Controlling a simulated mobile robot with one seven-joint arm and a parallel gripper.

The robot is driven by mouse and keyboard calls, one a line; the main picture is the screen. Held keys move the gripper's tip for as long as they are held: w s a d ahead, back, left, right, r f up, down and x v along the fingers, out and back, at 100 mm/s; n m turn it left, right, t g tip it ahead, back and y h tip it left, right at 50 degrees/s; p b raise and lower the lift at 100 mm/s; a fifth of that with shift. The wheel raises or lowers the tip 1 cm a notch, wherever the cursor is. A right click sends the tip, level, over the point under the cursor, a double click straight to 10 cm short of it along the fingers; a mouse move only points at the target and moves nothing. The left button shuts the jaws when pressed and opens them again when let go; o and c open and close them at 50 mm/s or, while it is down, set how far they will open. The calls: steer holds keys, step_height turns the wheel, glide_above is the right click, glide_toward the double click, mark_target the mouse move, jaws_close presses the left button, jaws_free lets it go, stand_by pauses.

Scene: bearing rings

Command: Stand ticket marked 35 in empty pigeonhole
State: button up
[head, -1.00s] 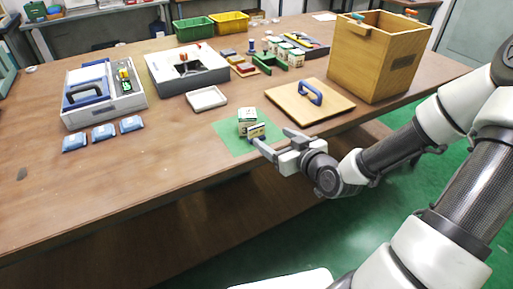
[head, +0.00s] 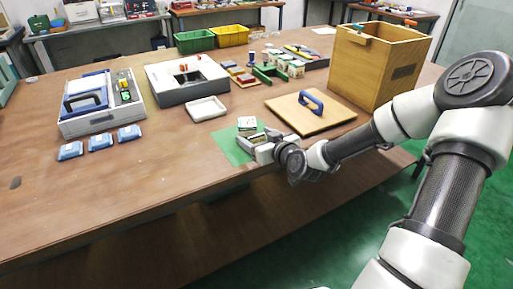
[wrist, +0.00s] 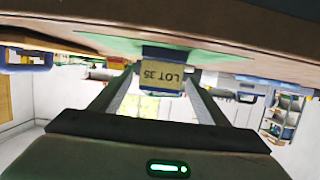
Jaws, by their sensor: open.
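The tan ticket (wrist: 163,78) reads "LOT 35", upside down in the wrist view, with a dark blue piece around its edge. My gripper (wrist: 163,88) is open, with one finger on each side of the ticket; I cannot tell whether either finger touches it. In the head view my gripper (head: 258,143) is low at the front edge of the table, over the green mat (head: 228,145), and largely hides the ticket. I cannot make out an empty pigeonhole for certain.
A board with a blue handle (head: 335,118) and a tall wooden box (head: 375,75) stand to the right. A white tray (head: 206,109) and a grey-white box (head: 205,90) lie behind. Several blue packets (head: 100,142) lie left. The front left table is bare.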

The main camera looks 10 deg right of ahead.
steer(key=c, duration=1.3)
